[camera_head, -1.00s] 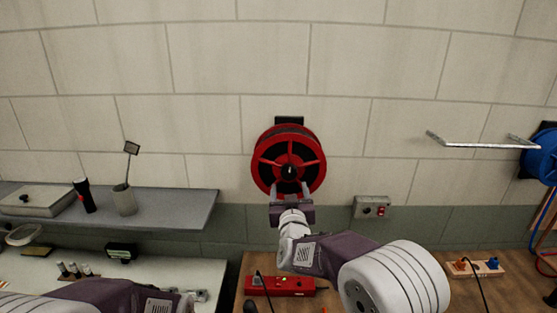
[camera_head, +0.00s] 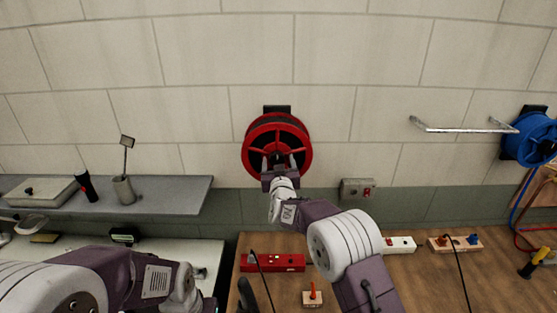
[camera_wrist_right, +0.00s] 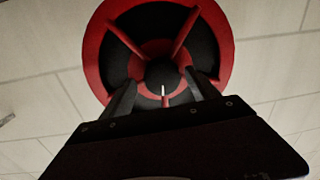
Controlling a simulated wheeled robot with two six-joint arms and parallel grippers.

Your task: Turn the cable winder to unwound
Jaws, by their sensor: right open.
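The red cable winder (camera_head: 304,141) is mounted on the block wall in the middle of the head view, with dark cable on its drum. It also fills the upper middle of the right wrist view (camera_wrist_right: 225,45), with red spokes, a dark hub and a small pale mark below the hub. My right gripper (camera_head: 279,164) is at the lower front of the winder. Its two fingers are apart, either side of the hub area in the wrist view (camera_wrist_right: 164,95). I cannot tell whether they touch it.
A grey shelf (camera_head: 165,197) with a flashlight (camera_head: 87,187) and a cup (camera_head: 123,190) is at left. A switch box (camera_head: 358,191) is right of the winder. A metal bar (camera_head: 460,129) and blue reel (camera_head: 533,140) are farther right. Red and pale power strips lie on the wooden bench (camera_head: 350,289) below.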

